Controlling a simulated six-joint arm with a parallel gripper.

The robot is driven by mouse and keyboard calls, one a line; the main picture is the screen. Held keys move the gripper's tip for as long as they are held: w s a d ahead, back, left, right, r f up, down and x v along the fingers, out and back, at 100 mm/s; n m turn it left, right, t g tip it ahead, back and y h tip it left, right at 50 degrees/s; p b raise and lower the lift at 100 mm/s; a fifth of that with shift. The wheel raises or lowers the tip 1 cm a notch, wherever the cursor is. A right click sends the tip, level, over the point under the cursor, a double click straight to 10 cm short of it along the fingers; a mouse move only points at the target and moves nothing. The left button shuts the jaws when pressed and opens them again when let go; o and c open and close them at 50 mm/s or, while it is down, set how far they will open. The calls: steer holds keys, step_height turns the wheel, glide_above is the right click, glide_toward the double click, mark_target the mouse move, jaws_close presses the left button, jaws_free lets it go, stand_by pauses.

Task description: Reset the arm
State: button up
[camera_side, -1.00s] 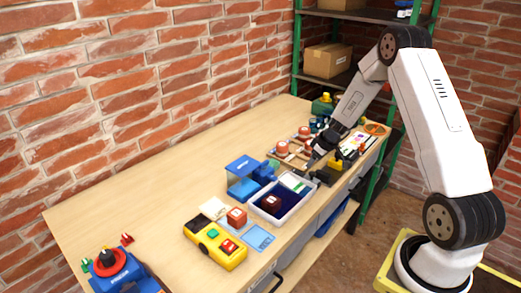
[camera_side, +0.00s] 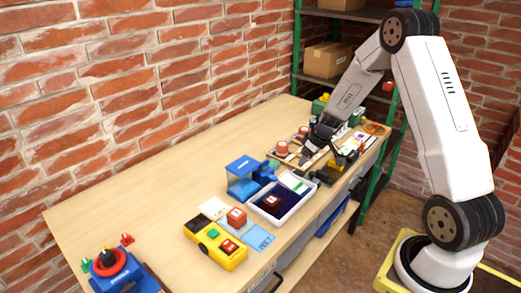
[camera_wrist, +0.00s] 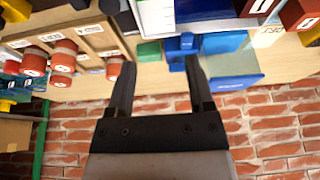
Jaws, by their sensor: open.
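My gripper (camera_side: 306,162) is over the far part of the workbench (camera_side: 150,180), just beyond the white tray. In the wrist view my gripper (camera_wrist: 160,62) has its two dark fingers spread wide, with nothing between them but a blue device and bench behind. My arm is bent, with the forearm reaching down to the left. How far the fingers are above the bench is hard to tell.
A white tray (camera_side: 296,212) holds a dark red block. A blue device (camera_side: 243,182) stands beside it. Wooden holders with red-topped cylinders (camera_wrist: 65,55) are near my gripper. A yellow case (camera_side: 214,246) lies nearer.

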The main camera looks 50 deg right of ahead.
steer(key=s+a+r, duration=0.2)
steer(key=s+a, duration=0.2)
steer(key=a, duration=0.4)
steer(key=s+a+r+g, duration=0.1)
steer(key=s+a+r, duration=0.2)
steer(key=s+a, duration=0.2)
steer(key=s+a+r, duration=0.2)
steer(key=s+a, duration=0.3)
steer(key=a, duration=0.5)
steer(key=shift+a+r+g, duration=0.3)
steer(key=shift+a, duration=0.1)
